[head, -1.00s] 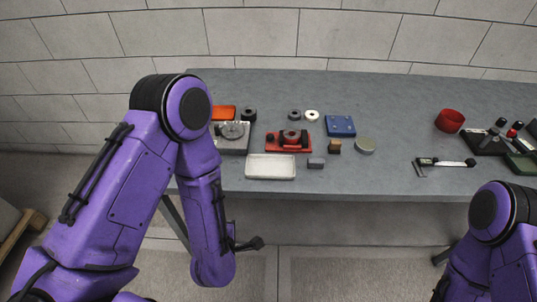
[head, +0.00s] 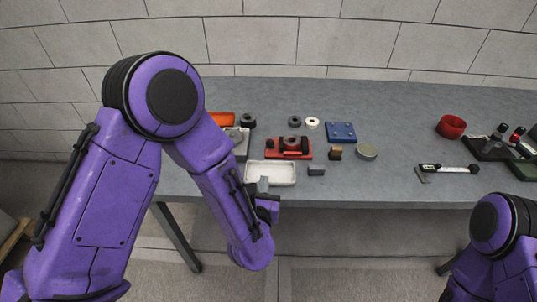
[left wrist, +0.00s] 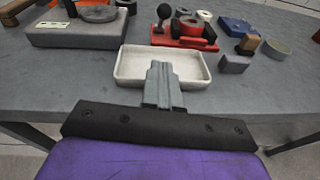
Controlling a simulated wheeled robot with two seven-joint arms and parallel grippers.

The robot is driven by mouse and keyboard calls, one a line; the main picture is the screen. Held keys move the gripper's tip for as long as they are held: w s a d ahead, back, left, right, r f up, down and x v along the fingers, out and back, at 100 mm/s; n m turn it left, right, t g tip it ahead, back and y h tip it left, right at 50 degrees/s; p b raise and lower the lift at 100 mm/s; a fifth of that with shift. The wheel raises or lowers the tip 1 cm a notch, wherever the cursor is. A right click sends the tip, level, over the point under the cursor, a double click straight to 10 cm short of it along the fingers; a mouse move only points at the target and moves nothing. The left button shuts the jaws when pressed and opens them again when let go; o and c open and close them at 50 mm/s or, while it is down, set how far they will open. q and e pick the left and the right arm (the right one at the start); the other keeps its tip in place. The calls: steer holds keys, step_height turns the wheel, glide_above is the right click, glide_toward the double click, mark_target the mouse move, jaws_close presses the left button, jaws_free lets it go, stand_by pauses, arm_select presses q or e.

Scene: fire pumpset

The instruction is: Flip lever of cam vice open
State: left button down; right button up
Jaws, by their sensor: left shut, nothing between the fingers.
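The cam vice, which I take to be the red fixture (head: 289,154), sits on the table behind the white tray. My left gripper (head: 263,182) is at the front edge of the table. In the left wrist view its fingers (left wrist: 159,72) are shut and empty, in front of the cam vice and overlapping the tray. My right gripper is not in view.
The white tray (head: 284,179) lies between my left gripper and the cam vice. A grey block (head: 316,171), a brown block (head: 335,153) and a blue plate (head: 341,131) are to the right. A grey fixture (left wrist: 75,36) is to the left. Bare table lies toward the calipers (head: 449,169).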

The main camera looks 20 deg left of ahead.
mark_target(270, 144)
arm_select(q)
steer(key=p+x, duration=0.1)
steer(key=x, duration=0.5)
steer(key=shift+r, duration=0.1)
steer(key=w, duration=0.1)
steer(key=w+r+p, duration=0.2)
steer(key=shift+w+a, duration=0.3)
steer(key=shift+w, duration=0.2)
steer(key=shift+f, duration=0.1)
